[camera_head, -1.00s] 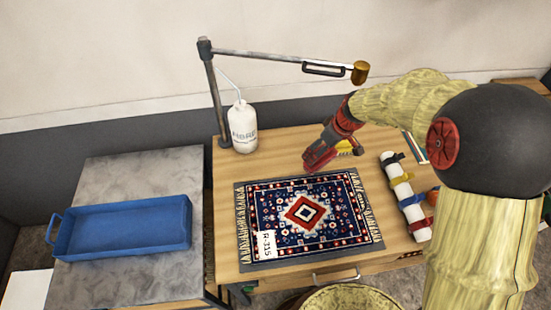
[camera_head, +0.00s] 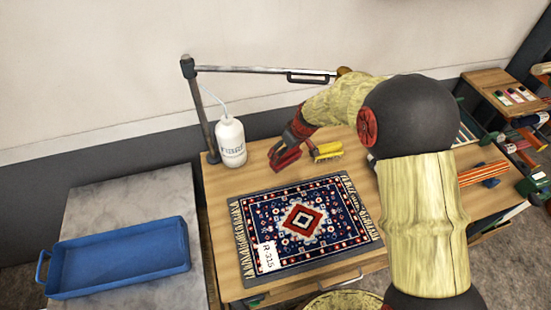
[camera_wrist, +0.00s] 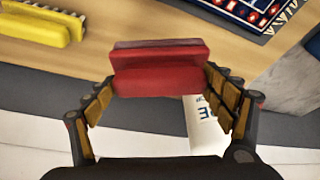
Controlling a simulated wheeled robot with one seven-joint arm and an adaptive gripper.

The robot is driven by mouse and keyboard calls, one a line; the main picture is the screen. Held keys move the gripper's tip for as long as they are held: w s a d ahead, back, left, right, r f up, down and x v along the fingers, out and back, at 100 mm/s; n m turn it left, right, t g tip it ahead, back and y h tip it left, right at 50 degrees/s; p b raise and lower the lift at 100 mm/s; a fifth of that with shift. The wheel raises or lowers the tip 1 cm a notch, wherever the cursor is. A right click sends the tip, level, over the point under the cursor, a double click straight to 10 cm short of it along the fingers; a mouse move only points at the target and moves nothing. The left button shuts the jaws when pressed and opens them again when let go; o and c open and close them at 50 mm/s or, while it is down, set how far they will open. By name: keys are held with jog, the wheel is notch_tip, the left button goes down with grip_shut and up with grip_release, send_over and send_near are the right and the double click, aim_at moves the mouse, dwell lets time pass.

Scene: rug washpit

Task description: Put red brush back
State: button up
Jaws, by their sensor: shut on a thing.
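The red brush (camera_head: 284,158) is held by my gripper (camera_head: 290,143) above the back of the wooden table (camera_head: 230,275), behind the rug and right of the white bottle. In the wrist view the red brush (camera_wrist: 160,75) sits between the two fingers of my gripper (camera_wrist: 160,85), which is shut on it. Its underside is hard to make out. A yellow brush (camera_head: 327,151) lies on the table to the right of my gripper; it also shows at the upper left of the wrist view (camera_wrist: 42,25).
A patterned rug (camera_head: 260,215) with a tag lies on the table. A white bottle (camera_head: 231,143) stands by the lamp-like post (camera_head: 200,105). A blue tray (camera_head: 120,258) is on the grey table at left. Right are colored sticks (camera_head: 483,173) and a small shelf (camera_head: 505,90).

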jog(key=shift+w+a+r+x, duration=0.1)
jog(key=shift+a+x, duration=0.2)
jog(key=shift+x, duration=1.45)
jog(key=shift+w+a+r+x, duration=0.15)
jog(key=shift+a+x, duration=0.1)
jog(key=shift+x, duration=1.5)
jog(key=shift+w+a+r+x, duration=0.1)
jog(key=shift+a+x, duration=0.2)
jog(key=shift+x, duration=1.45)
jog(key=shift+f+b, duration=0.1)
jog(key=shift+b, duration=0.2)
jog(key=shift+f, duration=0.1)
jog(key=o, duration=1.2)
jog(key=shift+r, duration=0.5)
jog(key=p+v, duration=0.1)
jog(key=v, duration=1)
jog(key=shift+s+d+r, duration=0.2)
jog(key=shift+s, duration=0.05)
